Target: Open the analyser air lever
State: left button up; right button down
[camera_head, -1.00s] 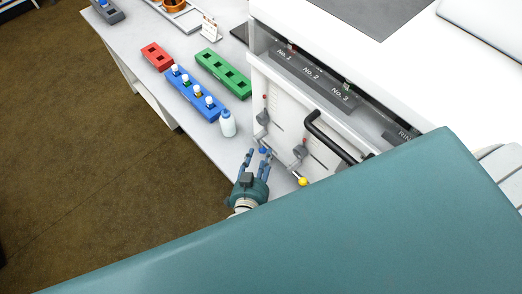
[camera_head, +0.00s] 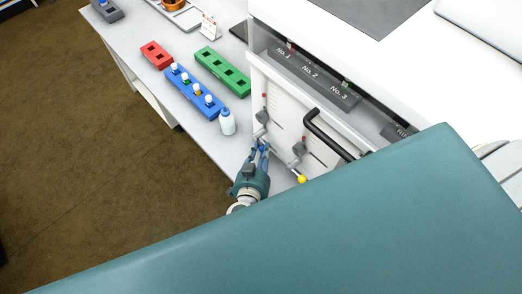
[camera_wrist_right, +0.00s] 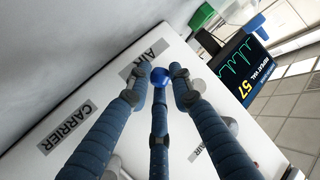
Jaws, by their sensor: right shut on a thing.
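The lever with a blue ball knob (camera_head: 262,148) is on the white instrument front (camera_head: 285,110), at its left end. My right gripper (camera_head: 260,151) is at this knob, its fingers closed in around it. In the right wrist view the blue knob (camera_wrist_right: 160,76) sits between the fingertips, near a label reading AIR (camera_wrist_right: 143,58). A second lever with a yellow knob (camera_head: 302,179) hangs to the right, apart from the gripper. My left gripper is not in view.
A black bar handle (camera_head: 328,137) sticks out right of the levers. A white bottle (camera_head: 227,122), blue vial rack (camera_head: 195,92), green rack (camera_head: 222,73) and red rack (camera_head: 156,55) stand on the bench to the left. In the right wrist view a CARRIER label (camera_wrist_right: 66,128) is at left.

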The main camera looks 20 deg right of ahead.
jog(key=shift+b, duration=0.3)
jog(key=shift+w+f+m+t+b, duration=0.1)
jog(key=shift+f+m+t+b, duration=0.1)
jog(key=shift+m+t+b, duration=0.15)
jog(key=m+t+b, duration=0.1)
jog(key=b, duration=0.2)
jog(key=w+f+m+t+b, duration=0.1)
jog(key=b, duration=0.2)
jog(key=m+t+b, duration=0.1)
jog(key=b, duration=0.2)
jog(key=shift+w+a+f+h, duration=0.2)
jog(key=shift+w+a+h, duration=0.15)
jog(key=shift+h, duration=0.05)
jog(key=shift+w+r+m+t+b, duration=0.25)
jog(key=shift+m+t+b, duration=0.15)
jog(key=shift+b, duration=0.45)
jog(key=c, duration=1.5)
grip_release()
jog(key=shift+c, duration=0.2)
